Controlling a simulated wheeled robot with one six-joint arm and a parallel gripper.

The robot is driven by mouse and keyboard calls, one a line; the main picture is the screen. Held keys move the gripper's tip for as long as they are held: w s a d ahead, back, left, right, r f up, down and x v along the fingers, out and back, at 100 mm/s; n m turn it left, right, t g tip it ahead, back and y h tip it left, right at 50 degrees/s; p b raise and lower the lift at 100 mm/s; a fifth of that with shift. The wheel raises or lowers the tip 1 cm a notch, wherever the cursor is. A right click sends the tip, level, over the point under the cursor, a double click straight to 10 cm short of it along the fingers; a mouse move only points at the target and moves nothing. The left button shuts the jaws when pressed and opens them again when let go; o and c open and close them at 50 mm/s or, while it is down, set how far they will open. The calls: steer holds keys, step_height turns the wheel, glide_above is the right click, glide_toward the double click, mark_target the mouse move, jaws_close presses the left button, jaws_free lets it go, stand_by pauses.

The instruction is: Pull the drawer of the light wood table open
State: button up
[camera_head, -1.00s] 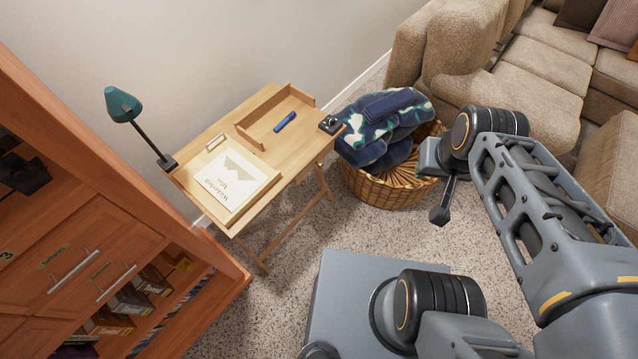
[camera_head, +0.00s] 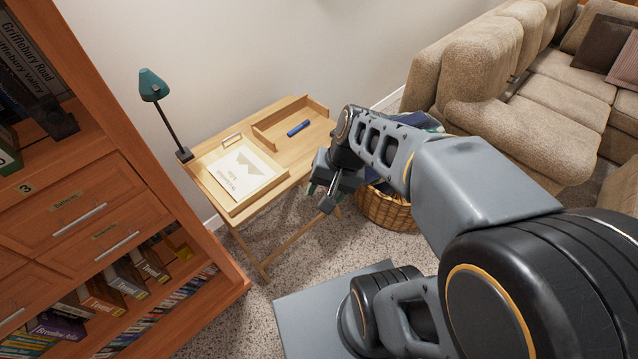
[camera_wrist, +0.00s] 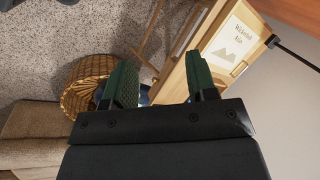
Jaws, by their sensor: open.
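The light wood table (camera_head: 283,177) stands against the wall in the head view, with a raised tray-like back part and a framed print on top. In the wrist view the table (camera_wrist: 178,88) runs up the middle right, with its front edge near my gripper's fingers.
A wicker basket (camera_head: 388,208) with blue cloth stands right of the table, close behind my arm. A reddish wood cabinet (camera_head: 165,220) is at the left. A beige sofa (camera_head: 530,110) is at the right. A green lamp (camera_head: 153,84) and a blue object (camera_head: 299,128) are on the table.

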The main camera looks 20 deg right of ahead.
steer(key=w+d+f+m+t+y+b, duration=0.2)
steer(key=w+f+m+y+b, duration=0.35)
steer(key=f, duration=0.45)
steer(key=w+d+f+m+t+y+b, duration=0.25)
steer(key=w+f+m+b, duration=0.25)
steer(key=f+m+b, duration=0.35)
steer(key=w+d+f+m+t+h+b, duration=0.2)
steer(key=w+d+f+m+t+b, duration=0.1)
steer(key=d+f+m+t, duration=0.3)
steer(key=w+d+f+m+t+h+b, duration=0.25)
steer(key=d+f+m+t+b, duration=0.2)
steer(key=d+f+m, duration=0.45)
steer(key=b+x, duration=0.2)
steer(key=x, duration=1.1)
steer(key=shift+w+a+r+y, duration=0.2)
steer(key=shift+a+r+y, duration=0.15)
steer(key=shift+r, duration=0.1)
steer(key=shift+c, duration=0.2)
jaws_close()
